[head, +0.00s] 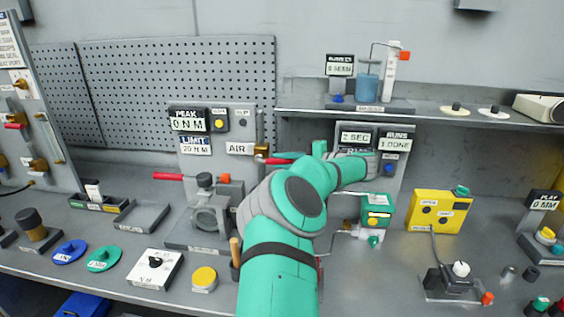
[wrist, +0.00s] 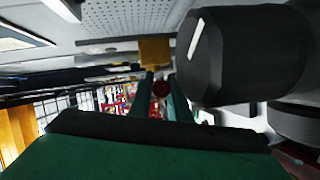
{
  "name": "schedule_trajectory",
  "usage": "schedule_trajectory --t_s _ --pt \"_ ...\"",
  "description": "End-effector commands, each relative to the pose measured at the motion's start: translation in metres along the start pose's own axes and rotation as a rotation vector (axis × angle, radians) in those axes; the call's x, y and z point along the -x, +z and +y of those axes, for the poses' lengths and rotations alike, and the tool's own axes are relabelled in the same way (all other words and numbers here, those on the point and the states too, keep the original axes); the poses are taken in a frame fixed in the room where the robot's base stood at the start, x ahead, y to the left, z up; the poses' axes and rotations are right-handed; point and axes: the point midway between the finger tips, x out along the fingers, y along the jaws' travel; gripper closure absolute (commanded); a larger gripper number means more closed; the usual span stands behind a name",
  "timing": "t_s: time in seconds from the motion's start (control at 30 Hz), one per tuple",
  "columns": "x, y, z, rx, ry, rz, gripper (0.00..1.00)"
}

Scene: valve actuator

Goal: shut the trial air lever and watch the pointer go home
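The brass air valve (head: 262,150) sits beside the AIR label (head: 236,148) on the grey panel, with a short red lever (head: 277,160) at its right. My gripper (head: 290,156) reaches in from the right at this lever. In the wrist view, the brass block (wrist: 155,50) is straight ahead. A large black cylinder with a white pointer line (wrist: 245,55) is close at right. In the head view, the valve actuator (head: 208,215) stands below the panel.
Another red lever (head: 167,176) sticks out left of the actuator. The PEAK display (head: 188,120) reads 0 N M. A shelf (head: 430,115) is above my arm. A green-topped box (head: 377,210) and a yellow box (head: 440,211) stand right of my arm.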

Motion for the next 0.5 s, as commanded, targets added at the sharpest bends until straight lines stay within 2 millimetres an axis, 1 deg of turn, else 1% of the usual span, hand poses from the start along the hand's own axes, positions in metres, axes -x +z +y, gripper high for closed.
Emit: schedule_trajectory --t_s 0.03,0.07,0.1,0.37,0.5 --pt "-0.0011 0.0003 0.0008 0.001 0.001 -0.003 0.74" --pt "-0.0011 0.0003 0.0008 0.001 0.001 -0.002 0.67" --pt "-0.001 0.0002 0.0007 0.001 0.001 -0.002 0.65" --pt "-0.0005 -0.0001 0.0005 0.001 0.0 -0.001 0.65" --pt "0.0084 0.0006 0.0008 0.001 0.0 -0.003 0.65"
